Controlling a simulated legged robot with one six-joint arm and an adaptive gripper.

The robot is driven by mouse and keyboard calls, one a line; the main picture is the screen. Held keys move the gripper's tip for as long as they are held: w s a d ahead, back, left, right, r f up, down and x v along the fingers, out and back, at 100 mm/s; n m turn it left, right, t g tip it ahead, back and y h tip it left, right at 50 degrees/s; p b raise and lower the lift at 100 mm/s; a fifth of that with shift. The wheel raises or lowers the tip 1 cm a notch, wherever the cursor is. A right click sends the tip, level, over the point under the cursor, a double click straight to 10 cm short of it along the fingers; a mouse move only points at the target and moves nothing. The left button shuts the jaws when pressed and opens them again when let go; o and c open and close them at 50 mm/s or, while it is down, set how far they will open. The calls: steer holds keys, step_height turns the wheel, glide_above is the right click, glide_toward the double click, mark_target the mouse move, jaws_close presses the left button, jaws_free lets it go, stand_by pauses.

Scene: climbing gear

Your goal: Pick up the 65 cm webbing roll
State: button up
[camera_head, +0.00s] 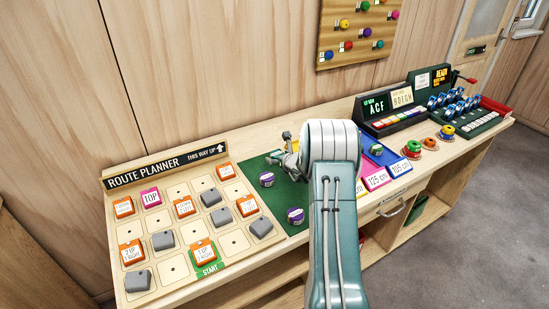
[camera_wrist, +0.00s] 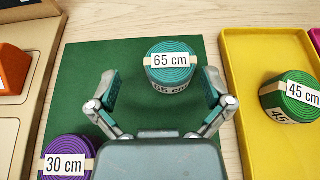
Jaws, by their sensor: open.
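The 65 cm webbing roll (camera_wrist: 171,68) is teal with a pale label band and stands on the green mat (camera_wrist: 85,75) in the wrist view. My gripper (camera_wrist: 160,88) is open, with one finger on each side, just short of the roll on the near side. The roll sits nearer the right finger, and I cannot tell whether that finger touches it. In the head view my gripper (camera_head: 288,150) is over the green mat, partly hidden by my arm. The 65 cm roll is hard to make out there.
A purple 30 cm roll (camera_wrist: 67,158) stands at the mat's lower left. The route planner board (camera_head: 172,262) with several blocks lies left of the mat.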

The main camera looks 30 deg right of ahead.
mark_target(280, 154)
steer(key=shift+d+x, duration=0.2)
steer(key=shift+x, duration=1)
steer(key=shift+w+d+f, duration=0.15)
steer(key=shift+d+f, duration=0.1)
steer(key=shift+d, duration=0.35)
steer(key=shift+a+r, duration=0.15)
steer(key=shift+a, duration=0.4)
steer(key=c, duration=1.1)
steer(key=shift+c, duration=0.2)
steer(key=shift+d, duration=0.1)
